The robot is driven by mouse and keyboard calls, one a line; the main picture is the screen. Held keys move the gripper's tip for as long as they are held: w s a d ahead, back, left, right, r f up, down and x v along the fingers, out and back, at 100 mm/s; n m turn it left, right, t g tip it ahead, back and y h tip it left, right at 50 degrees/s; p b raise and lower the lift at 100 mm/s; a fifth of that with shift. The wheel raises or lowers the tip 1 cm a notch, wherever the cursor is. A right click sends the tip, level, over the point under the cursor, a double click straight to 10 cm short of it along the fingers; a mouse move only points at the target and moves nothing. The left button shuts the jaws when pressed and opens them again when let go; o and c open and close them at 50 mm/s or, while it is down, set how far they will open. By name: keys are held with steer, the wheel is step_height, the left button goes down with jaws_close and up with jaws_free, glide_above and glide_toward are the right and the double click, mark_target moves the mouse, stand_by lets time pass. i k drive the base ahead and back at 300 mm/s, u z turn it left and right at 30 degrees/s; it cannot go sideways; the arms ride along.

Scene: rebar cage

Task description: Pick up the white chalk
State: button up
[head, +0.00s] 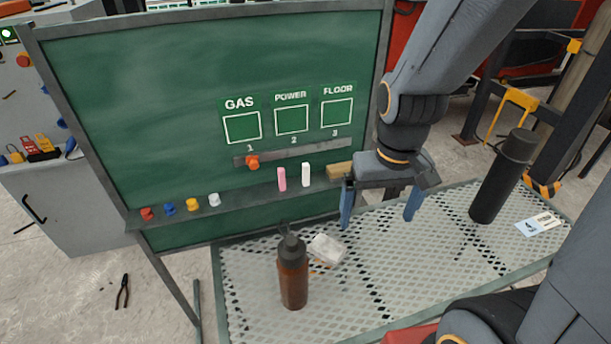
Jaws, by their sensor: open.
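The white chalk (306,174) stands upright on the ledge of the green chalkboard (150,110), just right of the pink chalk (282,179). My gripper (380,221) points down to the right of the white chalk, with its two blue fingers spread apart and nothing between them. It is apart from the chalk. The near finger shows in front of the board's right end, close to the yellow-tan eraser-like block (339,170) on the ledge.
A brown bottle (292,275) and a white crumpled item (326,248) are on the mesh table (420,275). A black cylinder (504,180) stands at right by a card (538,224). Several coloured magnets (193,204) sit along the ledge's left; an orange slider knob (253,162) is above.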

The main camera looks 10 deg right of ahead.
mark_target(306, 167)
steer(key=u, duration=0.5)
steer(key=k, duration=1.15)
steer(key=u, duration=0.15)
steer(key=i, duration=0.35)
steer(key=z, duration=0.25)
